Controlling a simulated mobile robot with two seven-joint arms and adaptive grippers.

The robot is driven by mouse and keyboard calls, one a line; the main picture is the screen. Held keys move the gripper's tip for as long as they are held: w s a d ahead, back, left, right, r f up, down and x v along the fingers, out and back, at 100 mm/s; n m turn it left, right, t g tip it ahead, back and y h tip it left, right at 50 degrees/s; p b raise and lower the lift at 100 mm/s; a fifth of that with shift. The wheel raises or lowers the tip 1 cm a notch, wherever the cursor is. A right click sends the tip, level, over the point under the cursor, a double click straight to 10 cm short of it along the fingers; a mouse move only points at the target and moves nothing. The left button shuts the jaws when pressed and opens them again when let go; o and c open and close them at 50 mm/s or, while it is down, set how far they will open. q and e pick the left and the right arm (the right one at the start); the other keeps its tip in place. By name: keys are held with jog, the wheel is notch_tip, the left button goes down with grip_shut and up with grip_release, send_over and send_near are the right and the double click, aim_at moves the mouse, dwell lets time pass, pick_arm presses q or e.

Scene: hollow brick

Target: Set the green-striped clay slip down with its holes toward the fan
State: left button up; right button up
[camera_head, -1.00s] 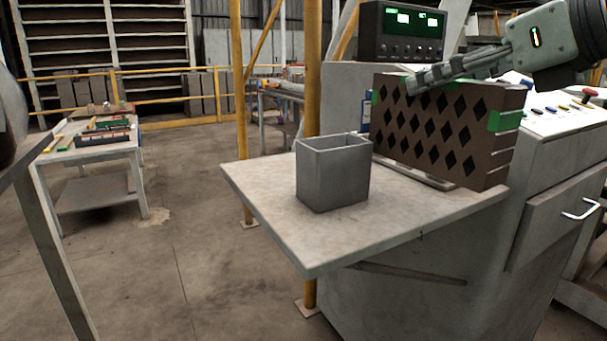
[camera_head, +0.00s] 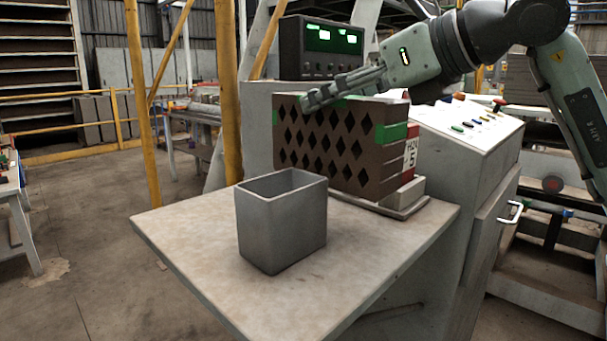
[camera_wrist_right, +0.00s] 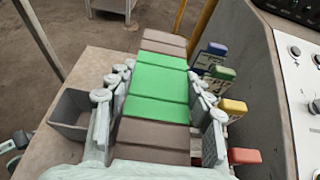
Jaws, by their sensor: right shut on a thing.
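The brown clay slip (camera_head: 335,148) is a hollow brick with green stripes at its edges. Its face of diamond holes is toward my head camera. My right gripper (camera_head: 345,90) is shut on it from above, over its long top side. In the right wrist view the slip (camera_wrist_right: 155,135) lies between the two fingers, with a wide green band across it. Whether its underside touches anything below is hard to tell, as the grey bin partly hides its lower edge. I cannot make out a fan.
An open grey bin (camera_head: 283,225) stands on the pale table (camera_head: 185,235), in front of the slip. Behind the slip are a red-and-white numbered block (camera_head: 410,155) and a pale plate (camera_head: 405,205). Blue, green, yellow (camera_wrist_right: 233,107) and red tops stand beside it. A console (camera_head: 465,130) is at right.

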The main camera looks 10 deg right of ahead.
aim_at(334, 148)
notch_tip(334, 148, down, 2)
jog(key=shift+d+f, duration=0.1)
jog(key=shift+f, duration=0.15)
notch_tip(334, 148, down, 3)
jog(key=shift+f, duration=0.45)
pick_arm(q)
jog(key=shift+w+r, duration=0.2)
jog(key=shift+r, duration=0.7)
pick_arm(e)
jog(key=shift+f, duration=0.1)
pick_arm(q)
jog(key=shift+b, duration=0.3)
jog(key=shift+s, duration=0.2)
pick_arm(e)
jog(key=o, duration=1.3)
jog(key=shift+f, duration=0.2)
